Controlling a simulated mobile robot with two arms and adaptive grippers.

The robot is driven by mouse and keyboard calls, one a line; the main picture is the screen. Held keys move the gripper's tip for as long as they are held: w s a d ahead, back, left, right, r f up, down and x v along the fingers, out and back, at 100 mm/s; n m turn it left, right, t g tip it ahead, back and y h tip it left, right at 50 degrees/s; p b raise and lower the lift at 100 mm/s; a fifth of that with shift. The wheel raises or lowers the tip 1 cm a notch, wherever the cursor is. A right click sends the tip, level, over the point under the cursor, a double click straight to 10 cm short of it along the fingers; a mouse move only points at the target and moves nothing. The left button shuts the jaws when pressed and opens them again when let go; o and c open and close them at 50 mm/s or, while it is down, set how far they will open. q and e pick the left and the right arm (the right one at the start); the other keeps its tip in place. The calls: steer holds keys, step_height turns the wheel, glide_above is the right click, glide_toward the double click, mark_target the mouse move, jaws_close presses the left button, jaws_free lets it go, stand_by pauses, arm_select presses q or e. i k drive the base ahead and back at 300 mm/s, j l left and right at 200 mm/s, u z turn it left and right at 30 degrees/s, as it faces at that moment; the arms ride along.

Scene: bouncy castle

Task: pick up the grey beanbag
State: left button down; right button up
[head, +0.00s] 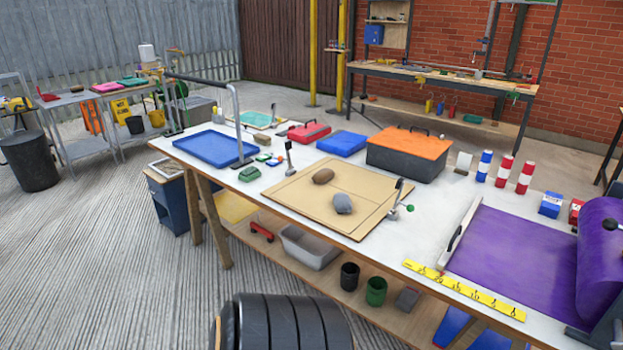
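The grey beanbag (343,204) is a small rounded lump. It lies on a flat tan board (290,200) on the long white-topped workbench, right of the board's middle. A similar brown lump (323,176) lies on the same board, a little behind and to the left of the grey one, apart from it. An upright clamp with a green knob (409,208) stands at the board's right edge, and another clamp (289,157) stands at its back left. Neither of my grippers is in view.
A grey toolbox with an orange lid (408,152) stands behind the board. Purple sheet (510,250) and a yellow ruler (465,291) lie to the right. A blue tray (215,148) lies at the left. A black ribbed shape (285,322) fills the bottom foreground before the bench.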

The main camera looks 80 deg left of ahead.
mark_target(341, 202)
steer(key=u, duration=0.45)
steer(key=j+u, duration=0.1)
steer(key=u, duration=0.8)
steer(key=i+u, duration=0.1)
steer(key=u, duration=0.4)
steer(key=j+u, duration=0.1)
steer(key=u, duration=0.35)
steer(key=i+l, duration=0.05)
